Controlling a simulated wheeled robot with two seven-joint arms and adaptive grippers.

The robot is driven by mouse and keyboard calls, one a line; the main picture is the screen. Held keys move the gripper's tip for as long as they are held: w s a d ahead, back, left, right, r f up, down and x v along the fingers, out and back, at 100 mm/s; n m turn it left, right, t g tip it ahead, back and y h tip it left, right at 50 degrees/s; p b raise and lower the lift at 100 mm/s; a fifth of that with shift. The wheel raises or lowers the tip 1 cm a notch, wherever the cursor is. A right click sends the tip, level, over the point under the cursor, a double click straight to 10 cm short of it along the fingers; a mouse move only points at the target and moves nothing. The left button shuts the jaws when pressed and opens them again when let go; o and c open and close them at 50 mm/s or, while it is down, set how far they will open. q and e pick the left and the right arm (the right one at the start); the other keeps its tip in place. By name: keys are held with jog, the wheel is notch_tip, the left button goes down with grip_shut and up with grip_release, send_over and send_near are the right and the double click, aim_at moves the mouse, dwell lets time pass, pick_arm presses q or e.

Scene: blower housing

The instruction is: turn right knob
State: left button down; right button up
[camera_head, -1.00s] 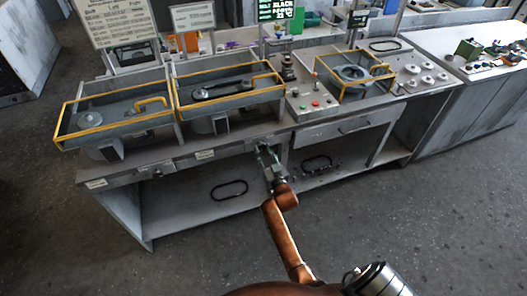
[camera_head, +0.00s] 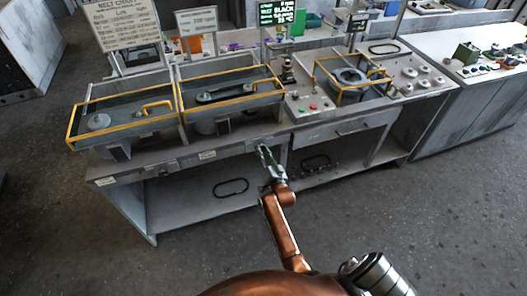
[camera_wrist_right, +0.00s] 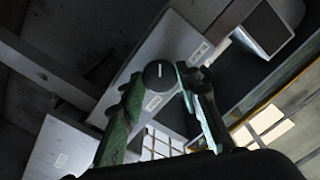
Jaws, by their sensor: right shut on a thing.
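The right knob (camera_wrist_right: 158,72) is round and dark with a pale pointer line, and shows between my finger ends in the right wrist view. My right gripper (camera_wrist_right: 160,80) has green fingers and is shut on it, one finger on each side. In the head view, my right gripper (camera_head: 263,150) is at the bench's front panel, below the yellow-framed belt units, and covers the knob there. The pointer line looks nearly upright in the wrist view. My left gripper is not in view.
The bench (camera_head: 130,172) carries two yellow-framed belt units, with a yellow-framed blower housing (camera_head: 350,78) farther right. A drawer (camera_head: 352,128) is right of my gripper. A black oval ring (camera_head: 231,188) lies on the lower shelf. The floor in front is clear.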

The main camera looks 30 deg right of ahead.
dwell(0.3)
jog(key=o, duration=1.2)
jog(key=shift+c, duration=0.2)
jog(key=v, duration=0.7)
jog(key=shift+s, duration=0.3)
jog(key=shift+f, duration=0.1)
